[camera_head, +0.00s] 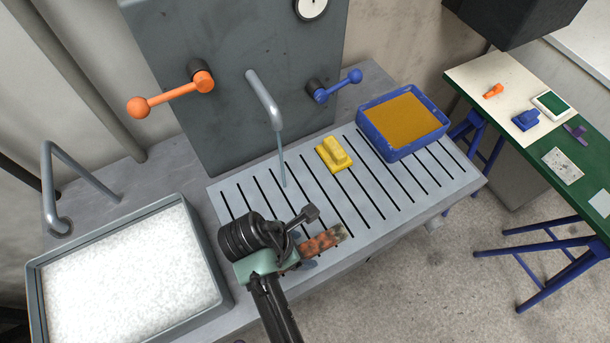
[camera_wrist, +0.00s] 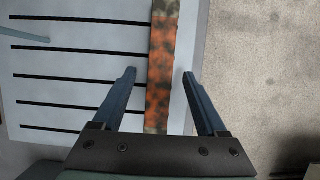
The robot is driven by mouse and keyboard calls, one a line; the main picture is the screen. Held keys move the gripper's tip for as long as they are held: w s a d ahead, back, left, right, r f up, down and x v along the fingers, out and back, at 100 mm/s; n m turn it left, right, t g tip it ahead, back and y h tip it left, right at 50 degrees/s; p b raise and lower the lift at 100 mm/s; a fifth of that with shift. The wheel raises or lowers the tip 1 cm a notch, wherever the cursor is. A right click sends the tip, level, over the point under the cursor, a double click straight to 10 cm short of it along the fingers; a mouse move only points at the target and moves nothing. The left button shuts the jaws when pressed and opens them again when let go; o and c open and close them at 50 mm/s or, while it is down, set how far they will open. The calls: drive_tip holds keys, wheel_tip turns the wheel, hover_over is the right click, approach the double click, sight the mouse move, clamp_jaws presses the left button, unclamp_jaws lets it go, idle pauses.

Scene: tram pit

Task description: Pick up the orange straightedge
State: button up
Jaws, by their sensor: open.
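The orange straightedge (camera_head: 324,240) is a short flat bar, mottled orange with dark patches. It lies on the slotted grey draining board near its front edge, and one end is hidden behind my gripper. In the wrist view the straightedge (camera_wrist: 162,60) runs up the picture between my fingers. My gripper (camera_wrist: 160,73) is open, with one finger on each side of the bar and a visible gap on both sides. In the head view my gripper (camera_head: 309,236) is over the near end of the bar. I cannot tell its exact height above the board.
The slotted board (camera_head: 375,205) also bears a yellow block (camera_head: 334,154) and a blue tray of orange-brown material (camera_head: 388,148). A thin spout (camera_head: 265,100) comes down behind. A grey tub of white grains (camera_head: 222,262) stands left. A green bench (camera_head: 575,185) is at right.

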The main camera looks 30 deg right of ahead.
drive_tip(key=shift+x, duration=1.15)
clamp_jaws()
